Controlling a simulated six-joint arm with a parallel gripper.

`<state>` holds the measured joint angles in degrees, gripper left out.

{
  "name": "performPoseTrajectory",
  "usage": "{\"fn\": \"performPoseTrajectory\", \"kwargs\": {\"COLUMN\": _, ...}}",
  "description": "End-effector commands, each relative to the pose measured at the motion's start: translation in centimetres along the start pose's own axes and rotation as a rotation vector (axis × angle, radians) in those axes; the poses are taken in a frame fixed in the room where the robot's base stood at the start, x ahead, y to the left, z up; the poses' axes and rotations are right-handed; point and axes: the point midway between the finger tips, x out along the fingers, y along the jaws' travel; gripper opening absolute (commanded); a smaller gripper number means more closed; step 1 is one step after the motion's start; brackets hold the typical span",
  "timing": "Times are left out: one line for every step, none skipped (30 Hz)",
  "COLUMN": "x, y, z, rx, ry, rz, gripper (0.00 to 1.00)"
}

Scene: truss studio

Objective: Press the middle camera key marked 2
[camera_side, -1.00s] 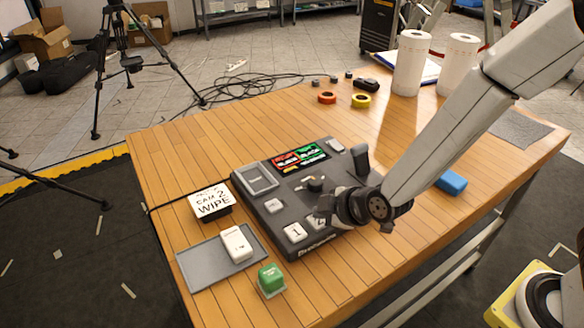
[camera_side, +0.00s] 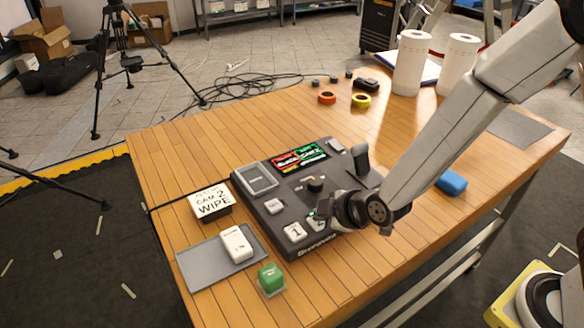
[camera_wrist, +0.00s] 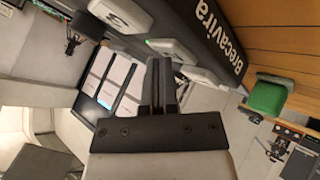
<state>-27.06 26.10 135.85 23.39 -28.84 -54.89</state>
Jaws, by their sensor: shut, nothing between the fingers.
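The dark switcher console (camera_side: 300,190) lies on the wooden table. White key 1 (camera_side: 295,232) is clear at its front edge. The middle key, 2 (camera_side: 316,223), is mostly hidden behind my gripper in the side view. In the wrist view the middle key (camera_wrist: 172,51) lies between key 3 (camera_wrist: 119,15) and another white key (camera_wrist: 201,75), with a small green light at its edge. My gripper (camera_wrist: 163,62) is shut and empty, its fingertips right at the middle key; touching seems likely, but the contact itself is hidden.
A Cam 2 Wipe card (camera_side: 210,202) stands left of the console. A grey tray (camera_side: 197,270) with a white device (camera_side: 237,244) and a green block (camera_side: 271,279) lie in front. A lever (camera_side: 361,159) rises behind my gripper. A blue block (camera_side: 452,182) is at right.

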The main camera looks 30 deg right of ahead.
Motion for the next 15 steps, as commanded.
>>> {"fn": "performPoseTrajectory", "kwargs": {"x": 0.04, "y": -0.04, "z": 0.05, "rx": 0.000, "ry": -0.001, "rz": -0.001, "gripper": 0.00}}
{"fn": "performPoseTrajectory", "kwargs": {"x": 0.03, "y": -0.04, "z": 0.05, "rx": 0.000, "ry": -0.001, "rz": -0.001, "gripper": 0.00}}
{"fn": "performPoseTrajectory", "kwargs": {"x": 0.03, "y": -0.04, "z": 0.05, "rx": 0.000, "ry": -0.001, "rz": -0.001, "gripper": 0.00}}
{"fn": "performPoseTrajectory", "kwargs": {"x": 0.03, "y": -0.04, "z": 0.06, "rx": 0.000, "ry": -0.001, "rz": -0.001, "gripper": 0.00}}
{"fn": "performPoseTrajectory", "kwargs": {"x": 0.03, "y": -0.05, "z": 0.06, "rx": 0.000, "ry": -0.001, "rz": -0.001, "gripper": 0.00}}
{"fn": "performPoseTrajectory", "kwargs": {"x": 0.03, "y": -0.04, "z": 0.06, "rx": 0.000, "ry": -0.001, "rz": -0.001, "gripper": 0.00}}
{"fn": "performPoseTrajectory", "kwargs": {"x": 0.03, "y": -0.05, "z": 0.07, "rx": 0.000, "ry": -0.002, "rz": -0.001, "gripper": 0.00}}
{"fn": "performPoseTrajectory", "kwargs": {"x": 0.02, "y": -0.05, "z": 0.07, "rx": 0.000, "ry": -0.002, "rz": -0.001, "gripper": 0.00}}
{"fn": "performPoseTrajectory", "kwargs": {"x": 0.01, "y": -0.04, "z": 0.06, "rx": 0.000, "ry": -0.002, "rz": -0.001, "gripper": 0.00}}
{"fn": "performPoseTrajectory", "kwargs": {"x": 0.00, "y": -0.03, "z": 0.05, "rx": 0.000, "ry": -0.002, "rz": -0.001, "gripper": 0.00}}
{"fn": "performPoseTrajectory", "kwargs": {"x": -0.03, "y": -0.01, "z": 0.04, "rx": 0.001, "ry": -0.002, "rz": -0.001, "gripper": 0.00}}
{"fn": "performPoseTrajectory", "kwargs": {"x": -0.08, "y": 0.02, "z": 0.00, "rx": 0.001, "ry": -0.002, "rz": -0.001, "gripper": 0.00}}
{"fn": "performPoseTrajectory", "kwargs": {"x": -0.13, "y": 0.05, "z": -0.03, "rx": 0.001, "ry": -0.002, "rz": -0.001, "gripper": 0.00}}
{"fn": "performPoseTrajectory", "kwargs": {"x": -0.18, "y": 0.09, "z": -0.06, "rx": 0.001, "ry": -0.002, "rz": -0.001, "gripper": 0.00}}
{"fn": "performPoseTrajectory", "kwargs": {"x": -0.27, "y": 0.15, "z": -0.12, "rx": 0.002, "ry": -0.002, "rz": -0.001, "gripper": 0.00}}
